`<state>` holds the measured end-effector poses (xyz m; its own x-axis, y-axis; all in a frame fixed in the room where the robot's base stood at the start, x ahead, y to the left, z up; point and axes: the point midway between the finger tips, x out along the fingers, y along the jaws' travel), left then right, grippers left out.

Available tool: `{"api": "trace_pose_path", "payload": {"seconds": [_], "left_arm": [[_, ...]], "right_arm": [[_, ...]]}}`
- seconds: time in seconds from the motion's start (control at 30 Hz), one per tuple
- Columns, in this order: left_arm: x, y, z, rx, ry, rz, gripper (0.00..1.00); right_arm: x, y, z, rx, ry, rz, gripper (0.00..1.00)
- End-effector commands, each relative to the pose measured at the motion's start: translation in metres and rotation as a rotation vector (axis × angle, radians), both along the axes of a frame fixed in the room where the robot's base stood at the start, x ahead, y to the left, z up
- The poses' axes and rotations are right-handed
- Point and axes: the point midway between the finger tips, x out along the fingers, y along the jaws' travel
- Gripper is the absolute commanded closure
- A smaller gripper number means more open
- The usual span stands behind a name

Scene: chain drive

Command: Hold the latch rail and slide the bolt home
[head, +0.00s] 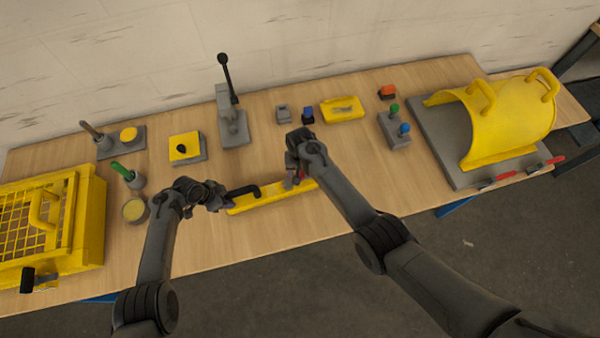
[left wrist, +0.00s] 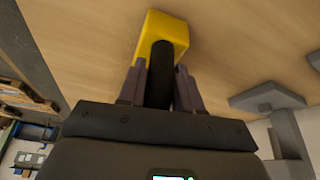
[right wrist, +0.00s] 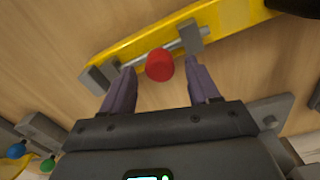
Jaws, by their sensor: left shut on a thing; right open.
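The yellow latch rail (head: 265,200) lies on the wooden table, with a black handle (head: 243,190) at its left end. My left gripper (head: 224,197) is shut on this handle; the left wrist view shows the handle (left wrist: 159,82) between its fingers and the rail (left wrist: 165,32) beyond. In the right wrist view, a grey metal bolt (right wrist: 186,43) with a red knob (right wrist: 159,65) lies along the rail between grey brackets. My right gripper (right wrist: 160,82) is open, its fingertips on either side of the knob, with gaps visible. In the head view my right arm partly hides the bolt.
A yellow cage box (head: 75,215) stands at left and a curved yellow guard (head: 505,115) on a grey plate at right. A lever stand (head: 230,120), a yellow tray (head: 342,109) and a button block (head: 395,130) stand behind the rail. The table's front edge is close.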

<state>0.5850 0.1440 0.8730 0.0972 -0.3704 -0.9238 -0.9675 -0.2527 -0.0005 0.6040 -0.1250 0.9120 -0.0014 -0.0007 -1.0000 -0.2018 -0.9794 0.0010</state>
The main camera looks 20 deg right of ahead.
Motion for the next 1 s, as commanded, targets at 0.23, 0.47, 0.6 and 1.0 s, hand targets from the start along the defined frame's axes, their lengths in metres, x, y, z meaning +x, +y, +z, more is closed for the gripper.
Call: {"api": "trace_pose_path", "payload": {"seconds": [0.23, 0.47, 0.6, 1.0], "left_arm": [[-0.001, 0.000, -0.001, 0.001, 0.002, 0.001, 1.00], [-0.001, 0.000, -0.001, 0.001, 0.002, 0.001, 1.00], [-0.001, 0.000, -0.001, 0.001, 0.002, 0.001, 1.00], [-0.001, 0.000, -0.001, 0.001, 0.002, 0.001, 1.00]], "right_arm": [[0.001, 0.001, -0.016, 0.001, 0.000, 0.000, 0.40], [0.000, 0.001, -0.022, 0.001, -0.001, 0.000, 0.40], [0.000, 0.000, -0.023, 0.001, -0.001, 0.000, 0.40], [0.000, 0.000, -0.022, 0.001, -0.001, 0.000, 0.78]]}}
